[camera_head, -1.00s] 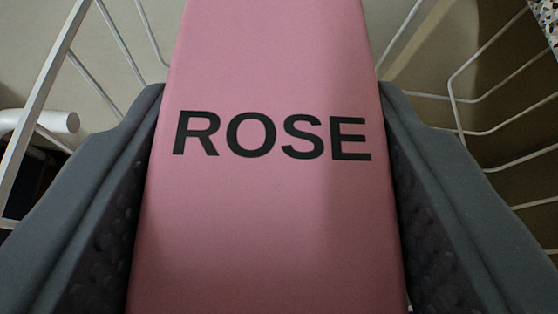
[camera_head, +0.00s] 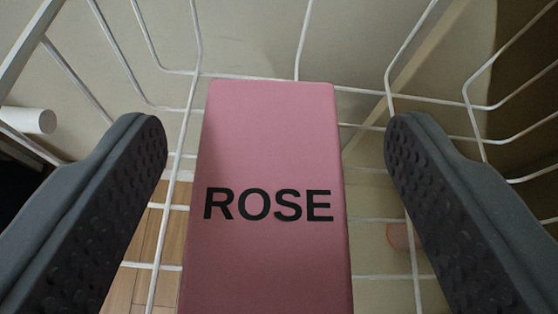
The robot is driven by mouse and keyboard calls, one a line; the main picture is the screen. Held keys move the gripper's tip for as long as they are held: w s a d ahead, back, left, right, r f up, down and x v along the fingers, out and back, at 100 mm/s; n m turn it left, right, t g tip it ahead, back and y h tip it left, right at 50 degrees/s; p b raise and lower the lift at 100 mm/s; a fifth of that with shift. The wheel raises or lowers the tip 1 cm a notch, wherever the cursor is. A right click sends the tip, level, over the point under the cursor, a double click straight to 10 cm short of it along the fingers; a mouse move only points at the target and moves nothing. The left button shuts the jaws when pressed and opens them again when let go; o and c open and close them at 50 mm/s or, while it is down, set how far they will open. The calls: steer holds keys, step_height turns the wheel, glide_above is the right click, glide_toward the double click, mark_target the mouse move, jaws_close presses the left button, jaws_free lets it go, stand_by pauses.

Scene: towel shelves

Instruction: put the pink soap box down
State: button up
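The pink soap box (camera_head: 266,150) with black "ROSE" lettering stands in the middle of the view, on or against the white wire rack (camera_head: 375,276). Its lower end runs out of the frame. My gripper (camera_head: 272,135) is open, with one dark grey padded finger on each side of the box. There is a clear gap between each finger and the box, wider on the right at the fingertips. The contact under the box is hidden.
White wires of the rack rise behind and on both sides of the fingers. A white cylindrical end (camera_head: 28,121) juts in at the left. A wooden surface (camera_head: 142,255) and a small pinkish object (camera_head: 402,236) show through the wires below.

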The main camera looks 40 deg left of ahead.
stand_by(0.3)
steer(key=shift+r, duration=0.25)
steer(key=p+v, duration=0.1)
steer(key=v, duration=1.1)
steer(key=shift+r, duration=0.35)
